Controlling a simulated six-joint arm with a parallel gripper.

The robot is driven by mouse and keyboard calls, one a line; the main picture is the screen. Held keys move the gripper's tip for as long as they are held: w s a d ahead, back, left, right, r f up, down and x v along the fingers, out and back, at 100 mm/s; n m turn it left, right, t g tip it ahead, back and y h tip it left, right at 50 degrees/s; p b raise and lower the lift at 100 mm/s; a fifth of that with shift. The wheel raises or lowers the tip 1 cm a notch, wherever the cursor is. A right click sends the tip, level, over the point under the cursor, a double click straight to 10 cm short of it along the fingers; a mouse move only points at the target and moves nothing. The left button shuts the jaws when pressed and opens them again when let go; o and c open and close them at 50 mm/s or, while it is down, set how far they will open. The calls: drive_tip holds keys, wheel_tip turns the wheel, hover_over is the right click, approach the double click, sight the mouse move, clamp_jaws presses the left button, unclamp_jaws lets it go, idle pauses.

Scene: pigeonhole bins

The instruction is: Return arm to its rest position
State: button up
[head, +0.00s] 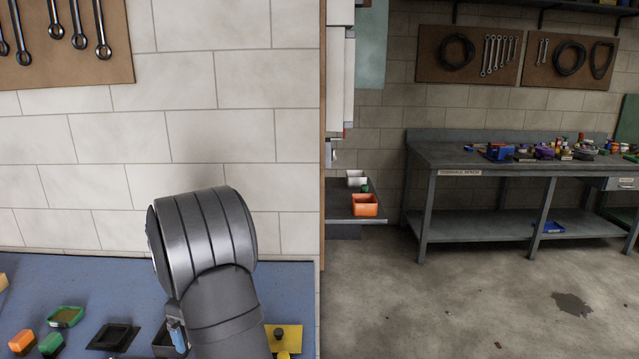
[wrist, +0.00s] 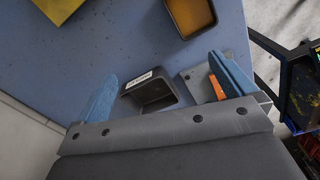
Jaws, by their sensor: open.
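My gripper (wrist: 164,68) shows in the wrist view with its two blue fingers spread wide apart and nothing held between them. Below and between the fingers, a dark grey open bin (wrist: 150,92) with a white label sits on the blue work surface (wrist: 100,45). Close to the right finger is a grey piece (wrist: 190,78) with an orange part (wrist: 216,88) partly hidden by the finger. In the head view my dark arm rises over the blue surface; the gripper's fingers cannot be made out clearly there.
In the head view, green (head: 65,316) and orange (head: 22,341) bins and a black tray (head: 114,336) lie left of my arm; a yellow plate (head: 287,337) lies right. A tiled wall (head: 200,130) stands behind. A cluttered workbench (head: 480,175) is far right.

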drive_tip(key=shift+s+r+m, duration=0.1)
drive_tip(key=shift+s+m, duration=0.1)
drive_tip(key=shift+m, duration=0.3)
idle(0.3)
drive_tip(key=d+f+m+t, duration=0.1)
drive_tip(key=d+f+t, duration=0.1)
drive_tip(key=d+f, duration=0.1)
drive_tip(key=d+f+m+t+y, duration=0.1)
drive_tip(key=d+f+m+t, duration=0.1)
drive_tip(key=d+f, duration=0.1)
drive_tip(key=d+f+m+t+y, duration=0.1)
drive_tip(key=d+f+m+t, duration=0.1)
drive_tip(key=d, duration=0.3)
drive_tip(key=shift+s+f, duration=0.25)
drive_tip(key=shift+f, duration=0.45)
drive_tip(key=s+d+m+t, duration=0.1)
drive_tip(key=d, duration=0.1)
drive_tip(key=s+d+m+t, duration=0.1)
drive_tip(key=d, duration=0.1)
drive_tip(key=s+d+m+t+y, duration=0.1)
drive_tip(key=s, duration=0.1)
drive_tip(key=shift+d, duration=0.4)
drive_tip(key=s+d+r+m+t, duration=0.4)
drive_tip(key=s+d, duration=0.2)
drive_tip(key=s, duration=0.1)
drive_tip(key=shift+h, duration=0.3)
drive_tip(key=x, duration=1)
drive_tip(key=shift+d+f, duration=0.2)
drive_tip(key=shift+d, duration=0.1)
